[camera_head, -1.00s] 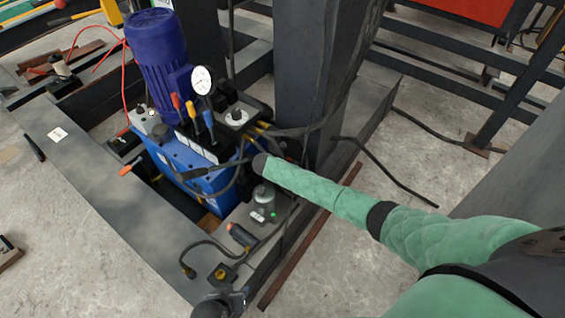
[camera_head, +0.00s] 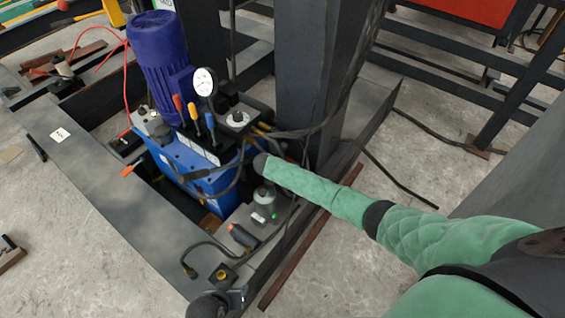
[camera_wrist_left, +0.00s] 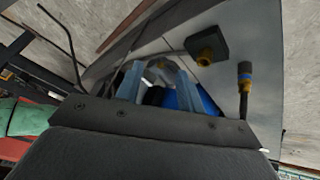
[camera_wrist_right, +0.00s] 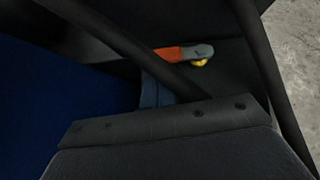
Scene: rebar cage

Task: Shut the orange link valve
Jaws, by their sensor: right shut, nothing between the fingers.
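An orange-handled lever (camera_wrist_right: 170,53) with a grey end and a yellow fitting shows in the right wrist view, lying on a dark surface. My right gripper (camera_wrist_right: 158,95) is shut and empty, just below and left of the lever in that picture; I see no clear contact. In the head view my right gripper is hidden behind its wrist, beside the blue pump unit (camera_head: 180,160). Which orange part of the head view matches this lever, I cannot tell. My left gripper (camera_wrist_left: 158,85) is open, its two fingers apart; in the head view its dark wrist (camera_head: 208,305) is at the bottom edge.
Small orange handles (camera_head: 128,170) and (camera_head: 240,235) flank the pump unit. A dark post (camera_head: 305,80) stands right of it. A black block with a yellow socket (camera_head: 222,274) and a hose end (camera_head: 188,270) lie near my left gripper. Black hoses cross the right wrist view (camera_wrist_right: 125,40).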

